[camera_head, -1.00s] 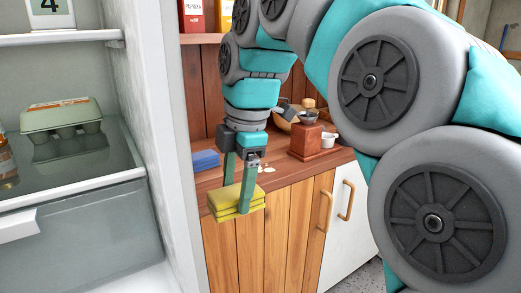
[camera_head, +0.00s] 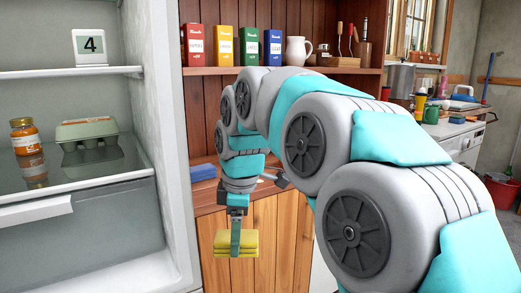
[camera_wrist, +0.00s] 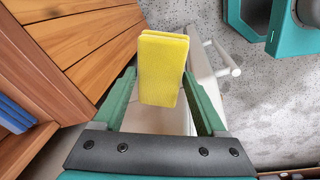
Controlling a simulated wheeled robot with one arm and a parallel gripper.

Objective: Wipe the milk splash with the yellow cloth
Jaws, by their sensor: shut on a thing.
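The yellow cloth (camera_head: 250,243) is a folded, layered pad held in front of the wooden cabinet doors, below the countertop edge. My gripper (camera_head: 235,243) points down and is shut on the cloth. In the wrist view the cloth (camera_wrist: 163,68) sits between the two green fingers of my gripper (camera_wrist: 165,92), with the floor and a white cabinet door behind it. I cannot make out the milk splash in the current views; my arm covers part of the counter.
A folded blue cloth (camera_head: 203,172) lies on the wooden countertop (camera_head: 208,197). An open fridge at left holds an orange jar (camera_head: 25,136), an egg carton (camera_head: 87,131) and a number 4 card (camera_head: 90,46). Coloured boxes and a white jug (camera_head: 298,50) stand on the shelf above.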

